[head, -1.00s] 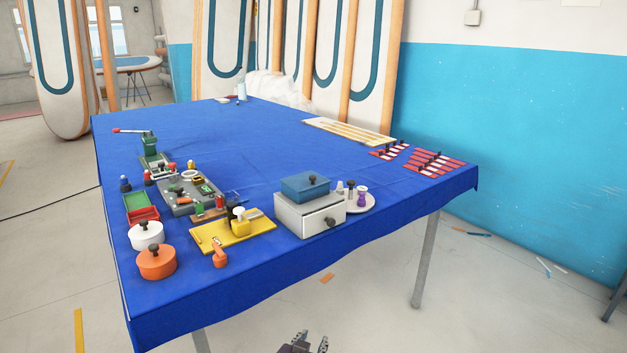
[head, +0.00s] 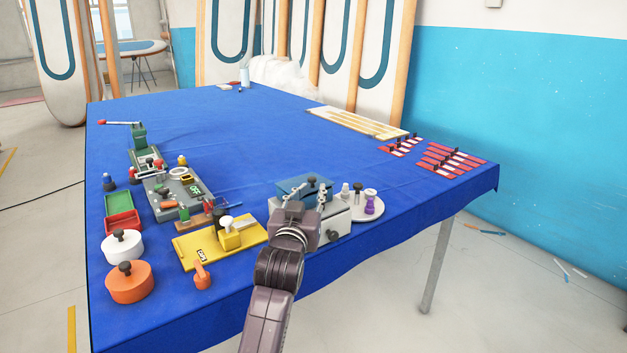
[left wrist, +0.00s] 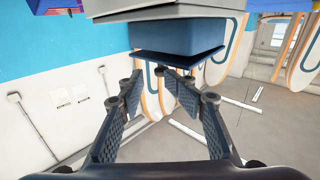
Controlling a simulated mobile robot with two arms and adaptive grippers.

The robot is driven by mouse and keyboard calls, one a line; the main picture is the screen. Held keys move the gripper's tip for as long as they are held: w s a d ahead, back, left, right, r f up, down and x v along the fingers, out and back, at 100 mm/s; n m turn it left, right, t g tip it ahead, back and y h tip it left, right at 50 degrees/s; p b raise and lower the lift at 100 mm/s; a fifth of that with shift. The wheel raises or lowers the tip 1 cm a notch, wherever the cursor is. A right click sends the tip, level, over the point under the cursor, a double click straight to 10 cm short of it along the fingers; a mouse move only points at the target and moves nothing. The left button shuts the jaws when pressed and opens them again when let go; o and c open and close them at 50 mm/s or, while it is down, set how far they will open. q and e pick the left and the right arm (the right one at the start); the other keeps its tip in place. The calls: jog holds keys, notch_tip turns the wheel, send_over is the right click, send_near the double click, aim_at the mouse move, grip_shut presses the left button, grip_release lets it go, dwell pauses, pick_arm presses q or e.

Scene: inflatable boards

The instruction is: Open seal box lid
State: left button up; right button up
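The seal box is a small blue box (head: 283,187) on a grey drawer unit (head: 339,220) near the table's front edge. Its lid has a dark knob (head: 312,181) on top. My left gripper (head: 306,189) is in front of the box, its open fingers to either side of the knob in the picture, hiding part of the box. The left wrist view is upside down: the lid (left wrist: 178,59) is a dark plate beyond the fingertips, with the box (left wrist: 185,36) above it. My right gripper is not in view.
A yellow fixture (head: 215,243), orange pot (head: 129,283) and white pot (head: 122,247) stand to the left. A round plate (head: 368,207) with small stamps stands close on the right. Red strips (head: 447,159) lie farther right. The blue table (head: 260,130) behind is largely clear.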

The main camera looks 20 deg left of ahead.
aim_at(312, 183)
pick_arm(q)
jog(key=w, duration=0.2)
jog(key=shift+w+a, duration=0.25)
jog(key=shift+w, duration=0.15)
jog(key=w, duration=0.2)
jog(key=shift+w+a+f, duration=0.1)
jog(key=shift+w+a, duration=0.05)
jog(key=shift+w, duration=0.3)
jog(key=c, duration=0.9)
grip_shut()
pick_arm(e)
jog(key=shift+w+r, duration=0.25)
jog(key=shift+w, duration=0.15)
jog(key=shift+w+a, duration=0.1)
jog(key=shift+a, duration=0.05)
